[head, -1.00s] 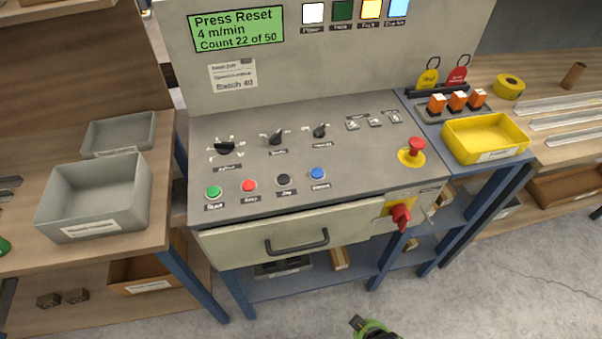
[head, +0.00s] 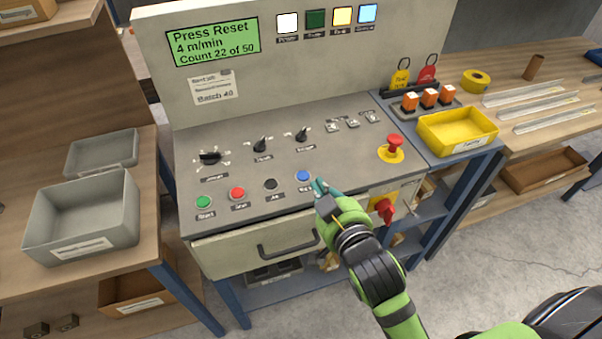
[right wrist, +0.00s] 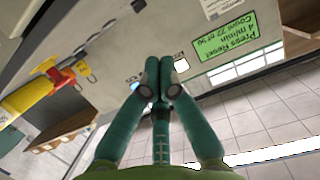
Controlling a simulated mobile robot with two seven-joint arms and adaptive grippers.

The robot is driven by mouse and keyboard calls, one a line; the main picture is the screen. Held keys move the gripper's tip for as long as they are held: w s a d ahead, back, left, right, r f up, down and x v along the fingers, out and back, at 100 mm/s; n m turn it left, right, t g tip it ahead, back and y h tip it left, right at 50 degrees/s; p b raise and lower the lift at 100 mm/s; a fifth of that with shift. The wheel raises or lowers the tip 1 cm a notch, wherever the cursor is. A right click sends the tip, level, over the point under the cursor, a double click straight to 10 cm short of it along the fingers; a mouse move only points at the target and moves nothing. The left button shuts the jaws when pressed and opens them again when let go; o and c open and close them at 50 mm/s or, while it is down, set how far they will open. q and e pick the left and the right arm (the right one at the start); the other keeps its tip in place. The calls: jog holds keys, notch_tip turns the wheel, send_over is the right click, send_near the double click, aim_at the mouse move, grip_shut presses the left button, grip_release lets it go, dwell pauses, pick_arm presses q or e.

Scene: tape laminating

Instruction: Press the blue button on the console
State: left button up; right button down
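The console (head: 330,155) has a sloping grey panel with a row of green, red, black and blue buttons near its front edge. The blue button (head: 303,175) is the rightmost of the row and is visible in the head view. My right gripper (head: 318,185) reaches in from the lower right, its teal fingertips just right of and slightly below the blue button; I cannot tell whether they touch it. In the right wrist view the fingers (right wrist: 160,72) are drawn together with nothing seen between them. My left gripper is not in view.
The black button (head: 270,184) is left of the blue one. A red emergency knob (head: 395,143) on yellow stands to the right, and a red rotary switch (head: 384,208) is on the front. The green display (head: 213,40) reads "Press Reset". A yellow tray (head: 457,140) is farther right.

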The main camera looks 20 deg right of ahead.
jog(key=shift+r, duration=0.1)
jog(key=p, duration=0.2)
send_over(304, 184)
jog(key=shift+s+f, duration=0.15)
jog(key=shift+f, duration=0.4)
jog(key=shift+s+f, duration=0.15)
jog(key=shift+f, duration=0.35)
jog(key=f, duration=0.3)
jog(key=shift+w+f, duration=0.15)
jog(key=shift+w, duration=0.25)
jog(key=shift+s+f, duration=0.1)
jog(key=shift+f, duration=0.45)
